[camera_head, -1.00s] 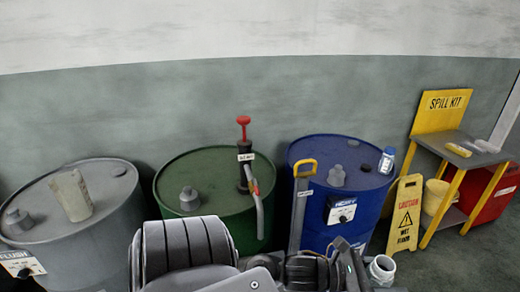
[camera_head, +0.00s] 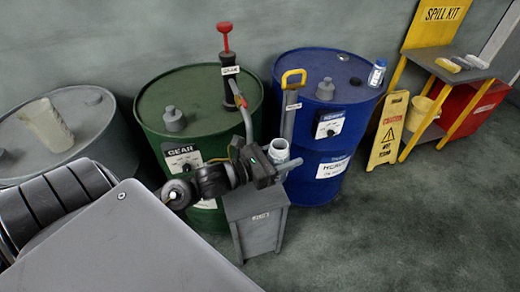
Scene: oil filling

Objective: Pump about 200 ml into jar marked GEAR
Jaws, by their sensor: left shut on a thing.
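My left gripper (camera_head: 266,164) is shut on a pale, open-topped jar (camera_head: 279,150), held upright in front of the green drum. I cannot read any marking on the jar. The green drum (camera_head: 155,108) carries a GEAR label plate (camera_head: 182,157). A black hand pump (camera_head: 232,85) with a red T-handle (camera_head: 224,38) stands on its top, the handle raised on its rod. The pump's grey spout (camera_head: 247,122) bends down in front of the drum, its lower end close to the gripper and left of the jar. I cannot tell if it touches. My right gripper is out of view.
A grey stand (camera_head: 258,225) is below the jar. A blue drum (camera_head: 340,105) bears a small blue-white jar (camera_head: 377,72). A yellow-handled grey post (camera_head: 289,108) stands between drums. A wet-floor sign (camera_head: 388,130) and spill kit table (camera_head: 455,72) are right. Floor at lower right is clear.

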